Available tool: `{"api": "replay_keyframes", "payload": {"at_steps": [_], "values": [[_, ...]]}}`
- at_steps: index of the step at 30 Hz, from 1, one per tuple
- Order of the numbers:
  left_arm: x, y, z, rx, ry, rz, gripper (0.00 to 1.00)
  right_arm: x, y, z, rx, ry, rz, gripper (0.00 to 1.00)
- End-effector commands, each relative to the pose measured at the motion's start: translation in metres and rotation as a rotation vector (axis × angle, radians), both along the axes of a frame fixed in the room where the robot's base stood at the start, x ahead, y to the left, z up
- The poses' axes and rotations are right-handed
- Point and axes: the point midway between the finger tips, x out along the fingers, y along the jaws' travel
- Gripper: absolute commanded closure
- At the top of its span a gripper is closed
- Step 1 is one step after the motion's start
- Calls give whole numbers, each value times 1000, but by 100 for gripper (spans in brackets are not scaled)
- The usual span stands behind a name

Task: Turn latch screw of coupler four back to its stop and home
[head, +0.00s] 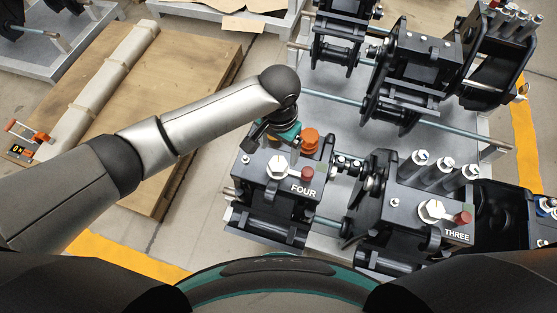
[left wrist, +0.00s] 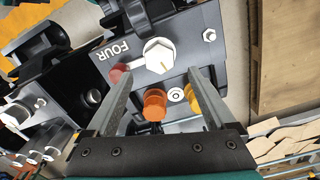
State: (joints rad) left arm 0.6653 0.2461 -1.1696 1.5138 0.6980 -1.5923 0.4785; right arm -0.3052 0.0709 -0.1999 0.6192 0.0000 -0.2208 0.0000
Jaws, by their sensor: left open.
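Coupler four (head: 298,188) is a dark block labelled FOUR, and its top plate also shows in the left wrist view (left wrist: 120,62). Its latch screw (head: 277,167) is a pale hex head with a mark line; it shows large in the left wrist view (left wrist: 158,56). A red knob (head: 307,174) sits beside the screw and shows again in the left wrist view (left wrist: 118,73). My left gripper (left wrist: 160,76) is open and empty, its fingertips spread either side just short of the screw. In the head view the gripper is mostly hidden by its own arm. My right gripper is not in view.
Orange cap (head: 310,137) stands behind the screw; a yellow part (left wrist: 193,100) is near one finger. Coupler three (head: 436,200) stands to the right, with upright silver cylinders. More black couplers (head: 400,75) hang on rails behind. A wooden pallet (head: 180,110) lies left.

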Motion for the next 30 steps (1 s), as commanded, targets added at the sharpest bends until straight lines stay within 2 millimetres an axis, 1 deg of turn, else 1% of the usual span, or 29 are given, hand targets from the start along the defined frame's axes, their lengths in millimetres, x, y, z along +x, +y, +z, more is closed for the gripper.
{"api": "replay_keyframes", "payload": {"at_steps": [1, 3, 6, 9, 13, 21, 22, 23, 30], "values": [[-1, 0, -14, 3, 2, -1, 12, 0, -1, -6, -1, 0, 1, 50], [-1, 0, -27, 1, 2, -1, 12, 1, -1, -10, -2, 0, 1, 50], [-1, 0, -42, 1, 2, -2, 12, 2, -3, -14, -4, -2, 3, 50], [-1, 0, -52, 1, 1, -1, 12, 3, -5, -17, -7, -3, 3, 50], [0, 0, -59, -1, 1, -1, 12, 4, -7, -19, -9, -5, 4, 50], [0, 0, -60, -1, 1, -2, 12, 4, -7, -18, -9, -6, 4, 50], [0, 0, -60, -1, 1, -2, 13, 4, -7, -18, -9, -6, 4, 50], [0, 0, -60, -1, 1, -2, 16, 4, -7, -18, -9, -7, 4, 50], [0, 0, -59, -1, 1, -2, 43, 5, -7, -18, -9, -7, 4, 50]]}}
